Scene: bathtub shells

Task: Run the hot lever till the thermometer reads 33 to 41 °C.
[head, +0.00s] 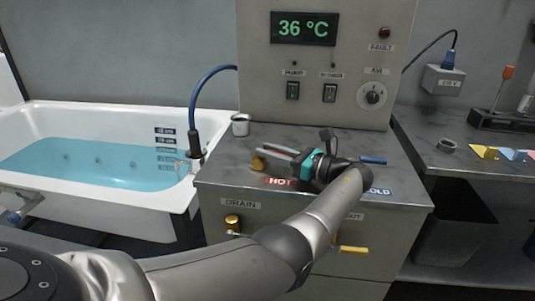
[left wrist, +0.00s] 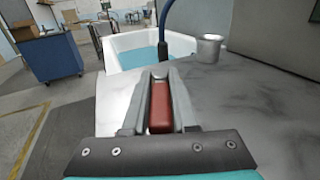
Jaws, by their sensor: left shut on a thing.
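The thermometer display (head: 303,28) reads 36 °C in green on the upright panel. My left gripper (head: 262,151) is over the grey counter by the HOT label (head: 281,182). In the left wrist view its fingers (left wrist: 161,85) are shut on a red lever grip (left wrist: 160,107), which I take as the hot lever. The lever's base is largely hidden by the gripper in the head view. A blue lever (head: 373,160) stands beside the partly covered COLD label (head: 381,191). The tub (head: 105,110) holds blue water (head: 90,162). My right gripper is not in view.
A metal cup (head: 240,125) stands at the counter's back left, close to the blue hose (head: 192,105). A yellow drain knob (head: 233,221) is on the counter's front. A side bench (head: 470,165) at right holds coloured pieces and a tool rack.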

